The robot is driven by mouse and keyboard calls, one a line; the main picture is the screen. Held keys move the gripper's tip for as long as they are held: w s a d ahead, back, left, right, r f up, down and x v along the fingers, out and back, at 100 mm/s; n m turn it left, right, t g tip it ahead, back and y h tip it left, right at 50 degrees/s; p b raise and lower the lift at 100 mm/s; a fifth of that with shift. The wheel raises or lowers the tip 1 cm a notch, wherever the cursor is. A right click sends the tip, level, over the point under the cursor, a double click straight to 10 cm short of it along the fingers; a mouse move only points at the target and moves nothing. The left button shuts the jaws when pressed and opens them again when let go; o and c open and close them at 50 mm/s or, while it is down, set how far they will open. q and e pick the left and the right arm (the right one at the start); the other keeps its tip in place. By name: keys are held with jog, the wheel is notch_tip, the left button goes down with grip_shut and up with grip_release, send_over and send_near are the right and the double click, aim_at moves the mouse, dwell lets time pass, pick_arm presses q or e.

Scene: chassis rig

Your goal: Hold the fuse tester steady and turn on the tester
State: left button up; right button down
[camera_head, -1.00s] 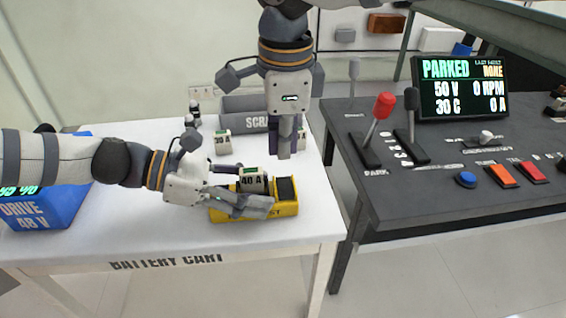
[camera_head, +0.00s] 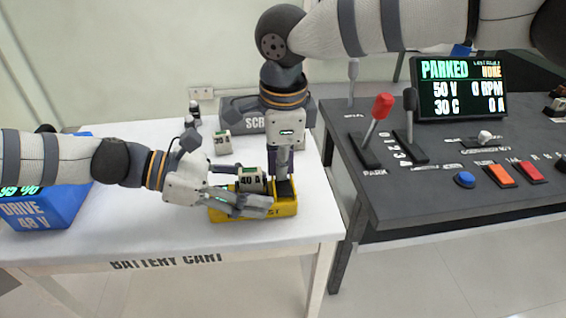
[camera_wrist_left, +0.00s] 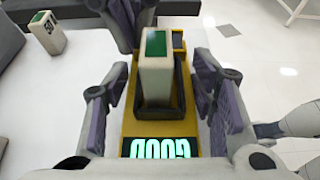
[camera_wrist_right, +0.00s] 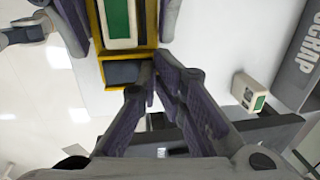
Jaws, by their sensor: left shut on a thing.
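The yellow fuse tester (camera_head: 232,214) lies on the white battery cart (camera_head: 110,240). A pale 40 A fuse (camera_head: 251,182) stands upright in it; its green top shows in the left wrist view (camera_wrist_left: 155,44). The tester's display (camera_wrist_left: 160,148) is lit and reads GOOD. My left gripper (camera_head: 240,200) is shut on the tester, fingers along both long sides. My right gripper (camera_head: 284,178) points down with fingers together, at the black pad (camera_head: 286,190) on the tester's right end. The pad also shows in the right wrist view (camera_wrist_right: 124,72). I cannot tell whether the fingertips press it.
A smaller fuse (camera_head: 222,143) and the grey scrap bin (camera_head: 238,113) stand behind the tester. A blue drive battery (camera_head: 45,212) is at the left. The dark control console (camera_head: 430,195) with levers, buttons and a PARKED screen (camera_head: 458,88) is at the right. The cart's front left is clear.

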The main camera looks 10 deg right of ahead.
pick_arm(q)
jog(key=shift+s+d, duration=0.1)
pick_arm(e)
jog(key=shift+s+d+f, duration=0.15)
jog(key=shift+f, duration=0.55)
jog(key=shift+s, duration=0.2)
jog(key=shift+s+r, duration=0.3)
jog(key=shift+s, duration=0.45)
jog(key=shift+r, duration=0.15)
pick_arm(q)
jog(key=shift+f, duration=0.1)
pick_arm(e)
notch_tip(320, 180, up, 15)
jog(key=w, duration=0.2)
jog(key=shift+w, duration=0.15)
